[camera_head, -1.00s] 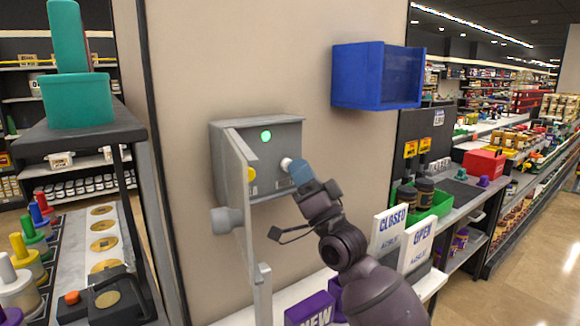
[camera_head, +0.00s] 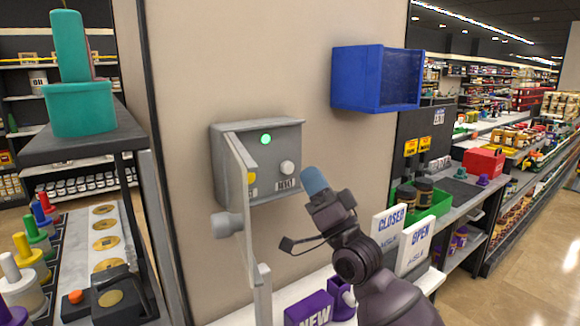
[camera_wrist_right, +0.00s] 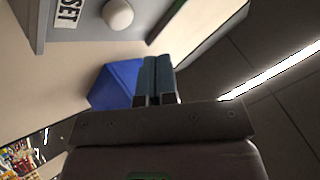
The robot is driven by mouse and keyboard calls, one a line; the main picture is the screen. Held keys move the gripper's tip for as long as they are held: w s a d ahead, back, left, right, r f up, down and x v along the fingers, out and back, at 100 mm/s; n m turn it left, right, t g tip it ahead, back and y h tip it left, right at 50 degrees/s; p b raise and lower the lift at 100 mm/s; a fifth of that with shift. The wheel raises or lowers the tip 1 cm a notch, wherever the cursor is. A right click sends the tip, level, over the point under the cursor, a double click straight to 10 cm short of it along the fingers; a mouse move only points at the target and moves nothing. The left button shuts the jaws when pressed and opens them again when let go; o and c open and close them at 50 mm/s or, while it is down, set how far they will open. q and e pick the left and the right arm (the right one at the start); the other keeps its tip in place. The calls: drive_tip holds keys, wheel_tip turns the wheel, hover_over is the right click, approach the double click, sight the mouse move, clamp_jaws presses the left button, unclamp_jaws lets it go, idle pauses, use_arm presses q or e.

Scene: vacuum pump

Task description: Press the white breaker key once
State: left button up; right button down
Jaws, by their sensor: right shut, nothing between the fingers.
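The white breaker key (camera_head: 287,168) is a round white knob on the back panel of the grey wall box (camera_head: 272,133), above a small label. It also shows in the right wrist view (camera_wrist_right: 117,14), beside a label reading "SET" at its end. The box's door (camera_head: 241,190) stands open toward me, and a green light (camera_head: 265,139) glows in the box. A yellow part (camera_head: 251,181) is half hidden by the door. My right gripper (camera_head: 312,181) is shut and empty, to the right of and slightly below the key, apart from it. My left gripper is not in view.
A blue bin (camera_head: 377,78) hangs on the wall above right. CLOSED (camera_head: 389,229) and OPEN (camera_head: 415,243) signs and a purple NEW block (camera_head: 310,311) stand below. A teal object (camera_head: 80,108) sits on a dark shelf at left. The wall between box and bin is clear.

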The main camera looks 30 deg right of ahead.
drive_tip(key=shift+s+d, duration=0.1)
drive_tip(key=shift+s, duration=1.15)
drive_tip(key=s+a+f+n+g+h, duration=0.1)
drive_tip(key=s+a+f+n+g, duration=0.1)
drive_tip(key=f+g, duration=0.65)
drive_tip(key=s+a+f+n+g+h, duration=0.2)
drive_tip(key=s+a+f+g, duration=0.1)
drive_tip(key=f, duration=1.1)
drive_tip(key=s+f+n+g+h, duration=0.1)
drive_tip(key=s+f+g, duration=0.55)
drive_tip(key=s, duration=0.35)
drive_tip(key=s+f+n+g+h, duration=0.1)
drive_tip(key=s+f+g+h, duration=0.1)
drive_tip(key=s+f+g, duration=0.5)
drive_tip(key=w+f+t+y, duration=0.1)
drive_tip(key=w+f+t, duration=0.3)
drive_tip(key=f+t, duration=0.5)
drive_tip(key=shift+w+a+f+t, duration=0.15)
drive_tip(key=shift+f+t, duration=0.25)
drive_tip(key=shift+f, duration=0.75)
